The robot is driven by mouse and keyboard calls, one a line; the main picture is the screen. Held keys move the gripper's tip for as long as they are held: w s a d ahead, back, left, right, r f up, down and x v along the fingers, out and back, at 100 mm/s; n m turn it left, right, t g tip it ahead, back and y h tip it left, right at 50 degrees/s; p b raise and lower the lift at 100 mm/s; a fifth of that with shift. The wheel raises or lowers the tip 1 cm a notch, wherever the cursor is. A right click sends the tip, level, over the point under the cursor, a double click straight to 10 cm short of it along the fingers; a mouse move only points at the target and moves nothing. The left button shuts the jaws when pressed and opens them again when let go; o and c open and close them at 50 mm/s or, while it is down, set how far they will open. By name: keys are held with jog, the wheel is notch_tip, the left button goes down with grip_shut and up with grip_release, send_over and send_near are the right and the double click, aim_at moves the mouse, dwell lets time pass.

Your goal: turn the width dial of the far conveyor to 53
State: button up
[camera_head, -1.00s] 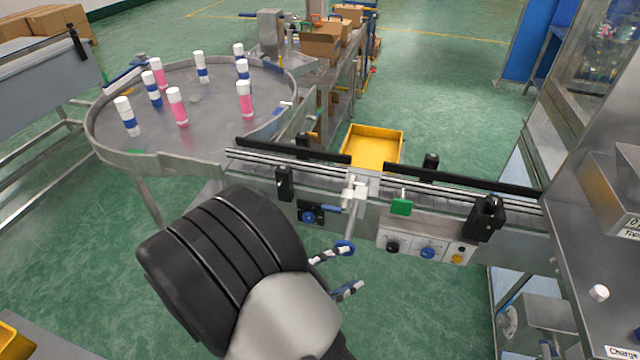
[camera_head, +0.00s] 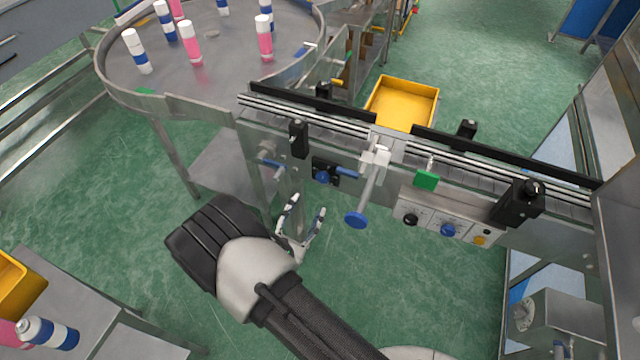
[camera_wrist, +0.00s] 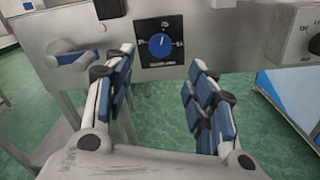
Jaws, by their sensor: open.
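The width dial is a round blue knob on a black plate. In the wrist view the dial (camera_wrist: 161,45) sits ahead of and between my fingertips, its pointer mark turned roughly upward; the printed numbers are too blurred to read. In the head view the dial (camera_head: 322,177) is on the front side of the conveyor (camera_head: 395,165), left of the blue hand knob on a rod. My gripper (camera_head: 306,205) is open and empty, below and in front of the dial, apart from it. Its two blue-padded fingers (camera_wrist: 167,75) show in the wrist view.
A blue hand knob (camera_head: 356,220) on a rod sticks out to the right of my gripper. A control box (camera_head: 447,222) with knobs is farther right. The round table (camera_head: 215,65) with bottles stands behind left. A yellow bin (camera_head: 403,103) is behind the conveyor.

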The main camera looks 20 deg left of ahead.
aim_at(322, 180)
jog(key=w, duration=0.3)
jog(key=w+b, duration=0.1)
jog(key=w, duration=0.2)
jog(key=w+b, duration=0.1)
jog(key=w, duration=0.3)
jog(key=shift+d, duration=0.4)
jog(key=c, duration=1.1)
jog(key=shift+o, duration=0.2)
jog(key=shift+m, duration=0.4)
